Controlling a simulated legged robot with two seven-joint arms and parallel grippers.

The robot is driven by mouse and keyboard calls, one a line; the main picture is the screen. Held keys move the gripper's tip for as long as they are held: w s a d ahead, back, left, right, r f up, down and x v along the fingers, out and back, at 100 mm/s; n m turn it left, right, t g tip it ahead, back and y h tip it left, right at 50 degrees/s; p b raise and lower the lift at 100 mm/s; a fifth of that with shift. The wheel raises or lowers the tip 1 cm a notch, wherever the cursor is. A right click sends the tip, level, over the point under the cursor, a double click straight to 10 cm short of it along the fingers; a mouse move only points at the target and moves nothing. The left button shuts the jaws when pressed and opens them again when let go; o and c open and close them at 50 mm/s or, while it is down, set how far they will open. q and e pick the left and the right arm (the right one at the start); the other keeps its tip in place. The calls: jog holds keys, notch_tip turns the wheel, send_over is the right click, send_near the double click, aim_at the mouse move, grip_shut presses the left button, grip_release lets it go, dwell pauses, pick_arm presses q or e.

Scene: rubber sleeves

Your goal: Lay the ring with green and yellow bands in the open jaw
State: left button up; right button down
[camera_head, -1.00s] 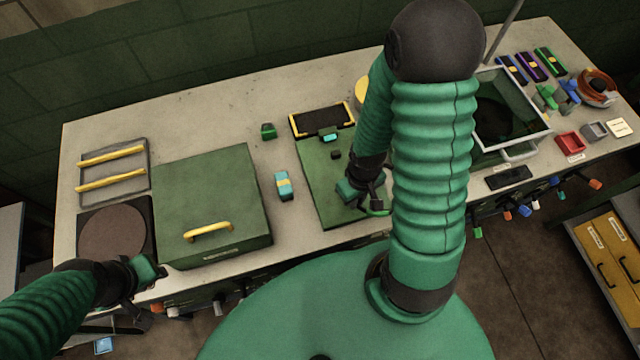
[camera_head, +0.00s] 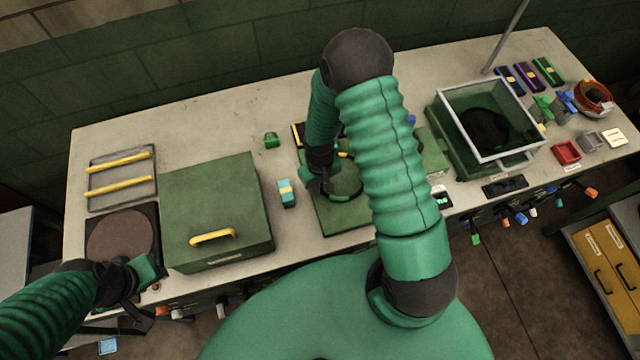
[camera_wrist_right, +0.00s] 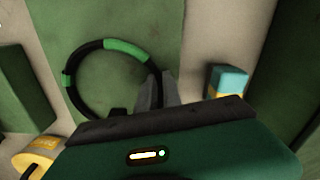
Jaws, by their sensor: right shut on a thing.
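A black ring (camera_wrist_right: 84,56) with green bands shows in the right wrist view. My right gripper (camera_wrist_right: 160,92) is shut on its near right edge, and the ring appears over a flat green plate (camera_wrist_right: 105,22). In the head view my right gripper (camera_head: 322,186) holds the ring (camera_head: 357,190) over the green plate (camera_head: 338,222), partly behind my right arm. I cannot clearly make out yellow bands on the ring. The open jaw cannot be picked out; my arm hides part of the plate. My left gripper (camera_head: 150,275) is at the lower left, apart from the ring; its opening is unclear.
A teal block (camera_head: 287,193) with a yellow band stands left of the plate. A large green lidded box (camera_head: 215,215) is farther left, and a small green block (camera_head: 271,140) is behind. A clear-topped green case (camera_head: 455,150) stands to the right.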

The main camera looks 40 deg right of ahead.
jog(key=c, duration=1.5)
grip_release()
jog(key=shift+d, duration=0.1)
